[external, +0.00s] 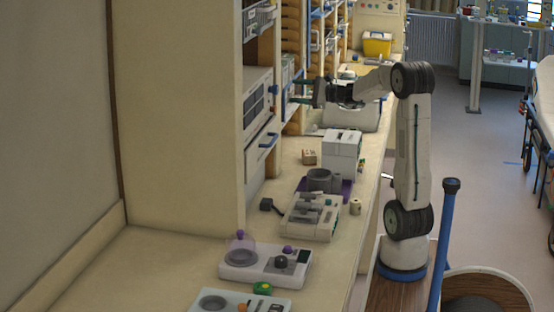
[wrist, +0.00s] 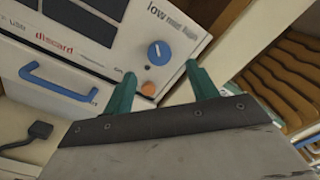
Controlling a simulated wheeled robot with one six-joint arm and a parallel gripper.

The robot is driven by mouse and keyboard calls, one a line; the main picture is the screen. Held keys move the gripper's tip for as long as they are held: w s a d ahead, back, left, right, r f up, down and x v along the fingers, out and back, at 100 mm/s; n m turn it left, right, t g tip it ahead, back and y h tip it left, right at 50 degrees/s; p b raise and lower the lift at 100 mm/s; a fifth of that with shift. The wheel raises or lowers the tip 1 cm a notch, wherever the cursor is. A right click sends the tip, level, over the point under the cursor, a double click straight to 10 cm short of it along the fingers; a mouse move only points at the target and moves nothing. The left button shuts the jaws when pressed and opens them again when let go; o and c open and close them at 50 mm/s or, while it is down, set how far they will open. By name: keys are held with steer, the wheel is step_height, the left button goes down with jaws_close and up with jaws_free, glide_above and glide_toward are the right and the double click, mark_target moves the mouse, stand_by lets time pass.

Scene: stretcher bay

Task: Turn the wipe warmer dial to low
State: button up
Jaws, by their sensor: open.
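The wipe warmer (external: 257,98) is a white front-panel unit in the shelving left of my arm. Its round blue dial (wrist: 158,53) sits below printed words; "low" is readable at the left and the others are blurred. A small pale mark shows on the dial, but its setting is hard to read. My gripper (wrist: 161,69) is open, with green fingertips either side of the dial in the picture; no contact is visible. In the external view my gripper (external: 308,92) is level with the unit, to the right of its blue dial (external: 274,90).
An orange button (wrist: 148,88) is just below the dial. A blue handle (wrist: 58,82) is on the panel at left. Wooden slotted shelves (wrist: 285,85) stand at right. The counter below holds several devices, including a white box (external: 341,150) and a purple-lidded unit (external: 265,265).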

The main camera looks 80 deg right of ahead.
mark_target(273, 89)
steer(key=w, duration=0.6)
steer(key=shift+w, duration=0.35)
